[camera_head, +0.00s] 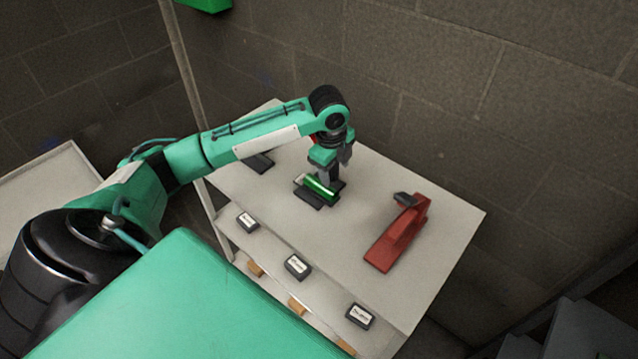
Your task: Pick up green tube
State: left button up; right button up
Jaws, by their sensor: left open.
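The green tube (314,186) lies on its side in a dark holder (311,199) on the white table. My left gripper (330,178) points down right at the tube, with its fingers over the tube's right part. The jaws are open, and the fingers partly hide the tube. I cannot tell whether they touch it. My right gripper is not in view.
A red stand (397,236) with a dark top is to the right on the white table (440,215). Small labelled black blocks (297,267) line the front edge. Another dark holder (258,163) is behind my left arm. A block wall (450,80) stands behind.

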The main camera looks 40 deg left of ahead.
pick_arm(q)
jog(key=a, duration=0.1)
jog(key=p, duration=0.2)
send_over(333, 192)
jog(key=f, duration=0.7)
jog(key=shift+s+d, duration=0.15)
jog(key=shift+s, duration=0.05)
jog(key=shift+f+p, duration=0.5)
jog(key=shift+p, duration=0.05)
notch_tip(333, 192, down, 4)
jog(key=shift+w+f+p, duration=0.1)
jog(key=shift+w+p, duration=0.05)
jog(key=shift+p, duration=0.9)
jog(key=shift+f, duration=0.25)
jog(key=c, duration=1.1)
jog(key=shift+c, duration=0.2)
